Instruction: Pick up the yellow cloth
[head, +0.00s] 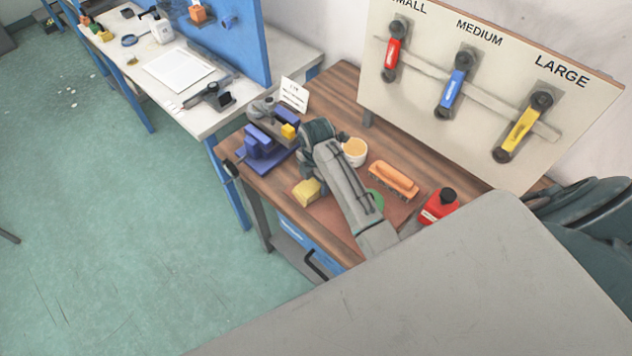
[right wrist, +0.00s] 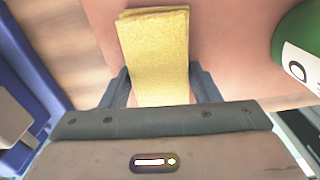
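The yellow cloth (head: 307,191) is a small folded pad near the front left part of the wooden table (head: 345,84). It also shows in the right wrist view (right wrist: 158,50), running from the top edge down between the fingers. My right gripper (right wrist: 161,76) is open, with one finger on each side of the cloth and narrow gaps beside it. In the head view my right arm reaches over the table and its hand is just above and behind the cloth, its fingertips mostly hidden. My left gripper is not in view.
A tool board (head: 480,90) stands behind.

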